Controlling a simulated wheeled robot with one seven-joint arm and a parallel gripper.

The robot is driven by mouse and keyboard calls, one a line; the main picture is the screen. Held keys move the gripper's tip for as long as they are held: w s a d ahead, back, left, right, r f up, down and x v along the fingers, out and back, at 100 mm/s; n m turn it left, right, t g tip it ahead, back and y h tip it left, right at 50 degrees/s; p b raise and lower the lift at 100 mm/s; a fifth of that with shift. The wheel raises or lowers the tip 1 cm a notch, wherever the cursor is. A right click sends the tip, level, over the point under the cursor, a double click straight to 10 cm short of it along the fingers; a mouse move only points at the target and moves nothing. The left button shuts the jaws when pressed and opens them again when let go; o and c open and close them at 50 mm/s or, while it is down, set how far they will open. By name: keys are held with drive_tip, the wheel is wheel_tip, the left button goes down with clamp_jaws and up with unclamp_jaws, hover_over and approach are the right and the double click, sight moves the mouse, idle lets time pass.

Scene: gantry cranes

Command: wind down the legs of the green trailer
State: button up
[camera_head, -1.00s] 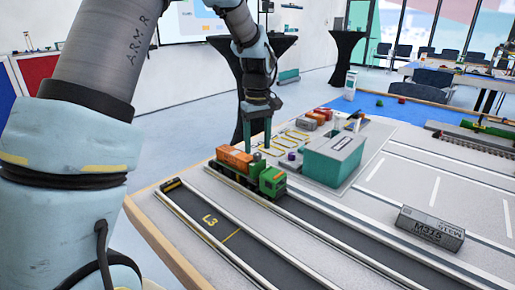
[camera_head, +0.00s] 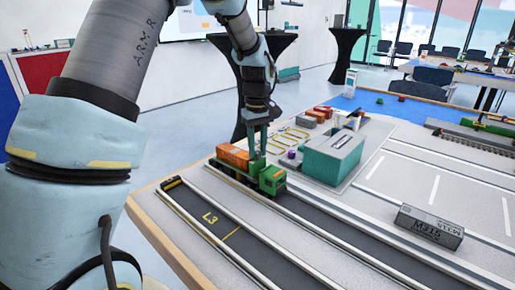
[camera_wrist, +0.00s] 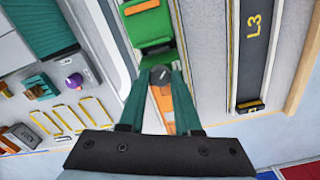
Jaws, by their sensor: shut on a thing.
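A green truck cab (camera_head: 271,179) stands in the lane at the table's left side, with an orange load (camera_head: 235,157) behind it on the trailer. In the wrist view the green cab (camera_wrist: 149,28) is at the top and the orange load (camera_wrist: 166,105) shows between my fingers. My gripper (camera_head: 258,155) is down over the front of the trailer, just behind the cab. In the wrist view my gripper (camera_wrist: 160,79) is shut on a small dark round knob (camera_wrist: 160,73). The trailer's legs are hidden.
A teal-sided block (camera_head: 333,160) stands right of the truck. A grey M315 container (camera_head: 430,227) lies at the front right. Small coloured containers (camera_head: 315,116) stand behind. The dark L3 lane (camera_head: 215,222) beside the truck is empty.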

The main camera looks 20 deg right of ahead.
clamp_jaws()
drive_tip(key=shift+m, duration=0.3)
drive_tip(key=m+p, duration=0.1)
drive_tip(key=m, duration=0.3)
drive_tip(key=m+p, duration=0.1)
drive_tip(key=m, duration=0.3)
drive_tip(key=shift+a, duration=0.1)
drive_tip(key=shift+f+m, duration=0.1)
drive_tip(key=shift+m, duration=0.4)
drive_tip(key=o, duration=0.8)
unclamp_jaws()
